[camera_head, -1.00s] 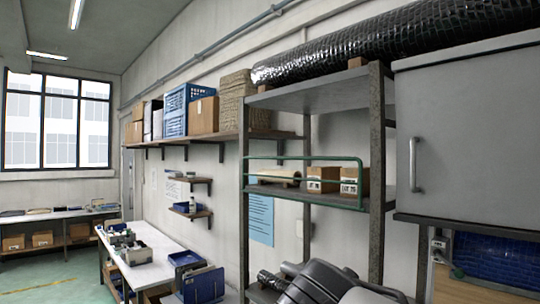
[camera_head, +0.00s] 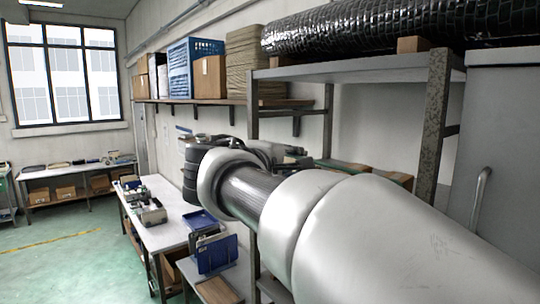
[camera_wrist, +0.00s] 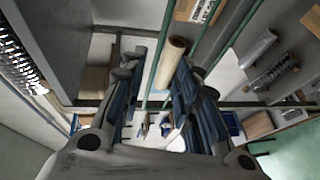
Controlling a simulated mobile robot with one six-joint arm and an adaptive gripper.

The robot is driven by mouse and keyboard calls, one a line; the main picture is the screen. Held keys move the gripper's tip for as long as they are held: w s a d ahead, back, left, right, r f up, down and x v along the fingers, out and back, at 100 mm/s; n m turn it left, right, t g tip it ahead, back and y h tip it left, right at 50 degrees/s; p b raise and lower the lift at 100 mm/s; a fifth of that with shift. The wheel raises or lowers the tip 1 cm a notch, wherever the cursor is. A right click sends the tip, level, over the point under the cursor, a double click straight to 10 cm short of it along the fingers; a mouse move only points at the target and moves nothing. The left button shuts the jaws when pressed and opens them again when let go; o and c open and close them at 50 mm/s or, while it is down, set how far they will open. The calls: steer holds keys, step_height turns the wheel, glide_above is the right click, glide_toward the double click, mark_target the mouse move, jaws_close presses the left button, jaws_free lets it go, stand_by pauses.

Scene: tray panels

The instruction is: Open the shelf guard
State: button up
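The shelf guard is a green tube frame. In the head view my arm hides the guard. My gripper (camera_wrist: 158,68) is open, with its two dark fingers apart on either side of the view's middle. No object is clearly held. I cannot tell whether a finger touches the guard. In the head view the gripper (camera_head: 272,150) is in front of the shelf unit, partly hidden by my arm.
A pale cardboard roll (camera_wrist: 170,62) shows between the fingers, and a cardboard box (camera_wrist: 195,10) lies above. In the head view, the metal rack (camera_head: 436,115) stands behind my arm, and a grey cabinet (camera_head: 505,150) is at right. Workbenches (camera_head: 165,205) stand at left, beside open floor.

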steer(key=p+x, duration=0.3)
steer(key=x, duration=1.1)
steer(key=shift+f, duration=0.1)
steer(key=shift+s, duration=0.1)
jaws_close()
